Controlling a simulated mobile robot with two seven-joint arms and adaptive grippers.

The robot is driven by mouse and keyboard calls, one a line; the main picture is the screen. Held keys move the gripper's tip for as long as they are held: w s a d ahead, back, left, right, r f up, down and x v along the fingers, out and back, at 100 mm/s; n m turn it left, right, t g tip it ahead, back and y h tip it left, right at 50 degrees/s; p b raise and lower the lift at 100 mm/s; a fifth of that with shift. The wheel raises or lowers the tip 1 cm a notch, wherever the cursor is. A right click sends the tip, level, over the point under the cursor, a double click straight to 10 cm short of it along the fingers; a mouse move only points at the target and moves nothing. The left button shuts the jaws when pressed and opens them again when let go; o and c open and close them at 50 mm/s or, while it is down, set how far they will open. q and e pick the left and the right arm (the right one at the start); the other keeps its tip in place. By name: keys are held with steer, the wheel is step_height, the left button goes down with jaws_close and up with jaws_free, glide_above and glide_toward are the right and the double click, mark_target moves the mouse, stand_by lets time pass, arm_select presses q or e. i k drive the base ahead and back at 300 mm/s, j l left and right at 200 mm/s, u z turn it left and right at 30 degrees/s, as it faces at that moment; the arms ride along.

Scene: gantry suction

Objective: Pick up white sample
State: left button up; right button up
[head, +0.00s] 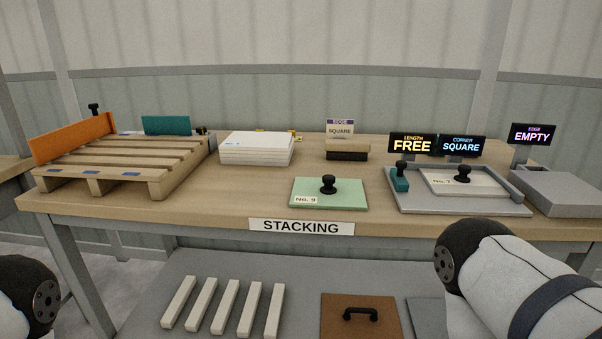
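A white plate marked "No. 7" (441,184) with a black knob lies flat in a grey tray-like fixture (468,208) at the right of the bench. A teal block with a black knob (399,179) sits at the fixture's left side. A green plate marked "No. 9" (345,197) with a black knob lies to the left of the fixture. Only parts of my arms show at the lower left and lower right. Neither of my grippers is in view.
A wooden pallet (120,163) with an orange board (75,138) is at the left. A white stack (256,150) stands beside it. Displays (437,144) reading "FREE" and "SQUARE" stand behind the fixture, and a grey box (562,192) is right of it. The bench front carries a "STACKING" label (301,227).

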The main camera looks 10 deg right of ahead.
mark_target(464, 182)
steer(key=z, duration=1.25)
